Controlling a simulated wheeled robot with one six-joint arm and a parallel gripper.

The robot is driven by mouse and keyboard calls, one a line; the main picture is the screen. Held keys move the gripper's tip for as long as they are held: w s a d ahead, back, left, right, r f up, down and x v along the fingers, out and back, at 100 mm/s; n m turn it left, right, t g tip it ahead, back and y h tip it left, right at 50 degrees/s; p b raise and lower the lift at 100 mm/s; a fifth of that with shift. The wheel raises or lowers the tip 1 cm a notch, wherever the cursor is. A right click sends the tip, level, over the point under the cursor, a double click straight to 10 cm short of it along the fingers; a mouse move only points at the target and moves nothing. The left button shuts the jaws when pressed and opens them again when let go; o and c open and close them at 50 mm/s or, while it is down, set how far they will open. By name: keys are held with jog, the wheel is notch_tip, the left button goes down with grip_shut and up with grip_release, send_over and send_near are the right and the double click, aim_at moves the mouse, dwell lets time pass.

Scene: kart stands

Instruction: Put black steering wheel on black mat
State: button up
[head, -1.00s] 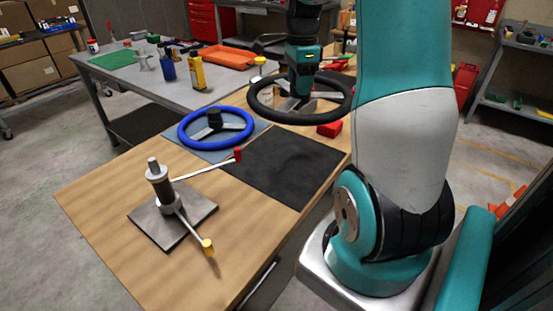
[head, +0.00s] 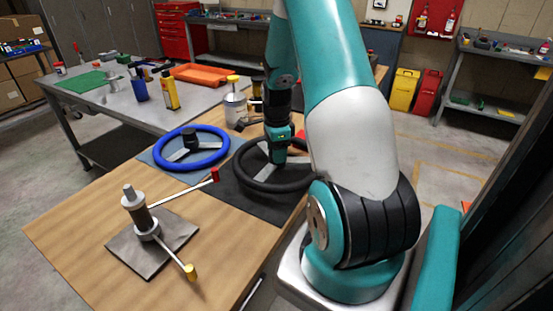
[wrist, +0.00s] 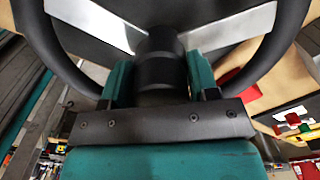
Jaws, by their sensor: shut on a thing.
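The black steering wheel (head: 258,184) is in my gripper (head: 279,160), over the black mat (head: 268,212) in the head view. My gripper points down and is shut on the wheel's central hub. The hub (wrist: 160,68) shows between the two teal fingers in the wrist view, with light grey spokes and the dark rim around it. The wheel looks roughly level and low over the mat. I cannot tell whether it touches the mat. The wheel and my arm hide much of the mat.
A blue steering wheel (head: 166,164) lies on a blue-grey mat just left of the black wheel. A metal post with lever arms (head: 140,215) stands nearer, its red-tipped lever reaching toward the black mat.

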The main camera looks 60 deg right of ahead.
jog(key=shift+f, duration=1.75)
jog(key=shift+f, duration=0.15)
jog(key=o, duration=1.4)
